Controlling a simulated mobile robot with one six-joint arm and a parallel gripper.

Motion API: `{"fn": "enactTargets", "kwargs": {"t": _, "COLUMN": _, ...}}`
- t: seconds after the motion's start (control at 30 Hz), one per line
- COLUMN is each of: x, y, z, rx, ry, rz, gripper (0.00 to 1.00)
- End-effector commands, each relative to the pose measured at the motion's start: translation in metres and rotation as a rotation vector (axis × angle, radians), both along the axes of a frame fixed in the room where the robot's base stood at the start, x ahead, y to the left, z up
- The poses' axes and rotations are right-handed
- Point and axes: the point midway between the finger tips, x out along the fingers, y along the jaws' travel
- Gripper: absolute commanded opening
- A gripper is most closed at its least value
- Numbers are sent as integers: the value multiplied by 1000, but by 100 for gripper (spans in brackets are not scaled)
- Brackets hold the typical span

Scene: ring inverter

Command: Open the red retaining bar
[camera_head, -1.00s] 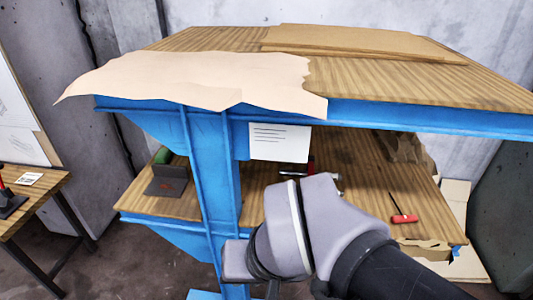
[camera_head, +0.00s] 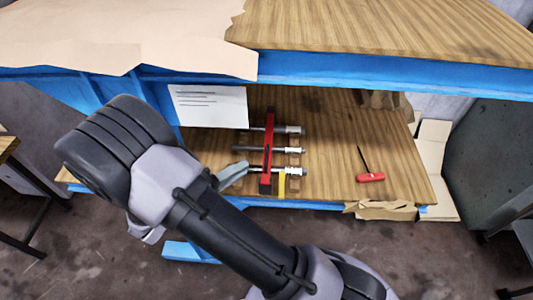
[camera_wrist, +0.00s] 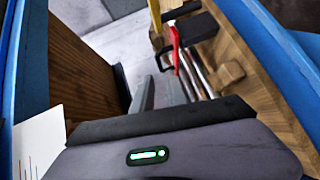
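The red retaining bar (camera_head: 268,150) lies across several metal rods on the lower wooden shelf in the head view. It also shows near the top of the wrist view (camera_wrist: 175,52), tilted in the picture. My gripper (camera_head: 236,172) is at the front of the shelf, just left of the bar's near end, and appears apart from it. In the wrist view its two fingers (camera_wrist: 163,92) are spread with nothing visible between them. A yellow piece (camera_head: 282,185) sits beside the bar's near end.
The blue-framed upper shelf (camera_head: 400,85) hangs over the work area. A red-handled tool (camera_head: 370,177) lies on the lower shelf to the right, near torn cardboard (camera_head: 385,210). The shelf between the bar and the tool is clear.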

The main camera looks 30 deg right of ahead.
Motion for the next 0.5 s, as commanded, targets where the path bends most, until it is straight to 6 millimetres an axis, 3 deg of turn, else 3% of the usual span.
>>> {"fn": "enactTargets", "kwargs": {"t": 0.2, "x": 10, "y": -56, "z": -11, "rx": 0, "ry": 2, "rz": -6, "gripper": 18}}
{"fn": "enactTargets", "kwargs": {"t": 0.5, "x": 18, "y": -95, "z": -16, "rx": 1, "ry": 3, "rz": -3, "gripper": 18}}
